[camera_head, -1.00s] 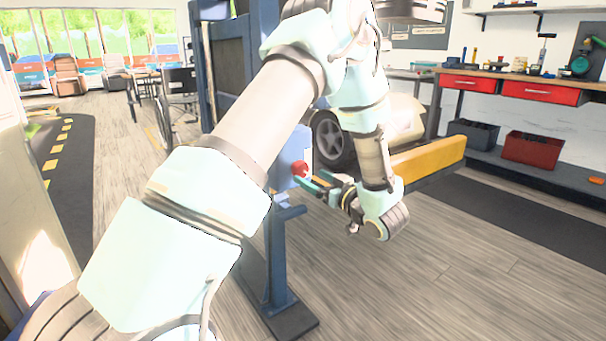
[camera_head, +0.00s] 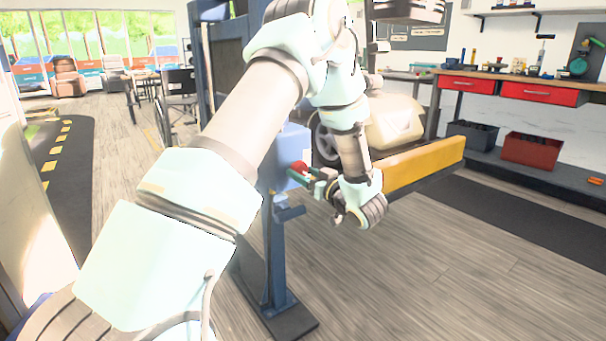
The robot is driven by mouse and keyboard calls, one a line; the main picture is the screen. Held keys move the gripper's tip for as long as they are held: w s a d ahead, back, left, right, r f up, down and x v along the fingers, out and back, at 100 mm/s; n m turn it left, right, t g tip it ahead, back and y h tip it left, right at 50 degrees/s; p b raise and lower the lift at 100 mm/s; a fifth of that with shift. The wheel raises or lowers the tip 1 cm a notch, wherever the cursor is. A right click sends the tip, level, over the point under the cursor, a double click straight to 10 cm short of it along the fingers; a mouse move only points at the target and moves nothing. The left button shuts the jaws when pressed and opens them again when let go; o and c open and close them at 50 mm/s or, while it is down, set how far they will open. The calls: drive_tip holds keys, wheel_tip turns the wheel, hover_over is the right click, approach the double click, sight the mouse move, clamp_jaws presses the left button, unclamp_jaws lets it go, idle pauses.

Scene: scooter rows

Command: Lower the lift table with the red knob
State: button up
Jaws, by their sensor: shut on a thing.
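The red knob (camera_head: 299,166) sits on a blue box (camera_head: 292,145) fixed to the blue post of the lift. My gripper (camera_head: 303,172) is at the knob, with its fingers shut on it from the right. The fingers hide part of the knob. The lift table's yellow beam (camera_head: 424,163) stands out to the right, behind my gripper. A beige scooter body with a dark wheel (camera_head: 327,137) shows behind my arm. My arm hides part of the lift.
A workbench with red drawers (camera_head: 540,92) stands along the right wall, with a red crate (camera_head: 532,150) on its low shelf. A wheelchair (camera_head: 180,95) stands at the back left. The wooden floor at the front right is clear.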

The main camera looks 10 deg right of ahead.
drive_tip(key=c, duration=0.8)
drive_tip(key=shift+f, duration=0.1)
drive_tip(key=n+b, duration=0.3)
drive_tip(key=n, duration=0.1)
drive_tip(key=shift+f+n, duration=0.1)
drive_tip(key=shift+n, duration=0.3)
drive_tip(key=n+b, duration=0.3)
drive_tip(key=shift+d+n, duration=0.1)
drive_tip(key=shift+n, duration=0.2)
drive_tip(key=n+b, duration=0.5)
drive_tip(key=b, duration=0.1)
drive_tip(key=n+b, duration=0.2)
drive_tip(key=shift+n+b, duration=0.4)
drive_tip(key=shift+w+r, duration=0.1)
drive_tip(key=shift+r, duration=0.15)
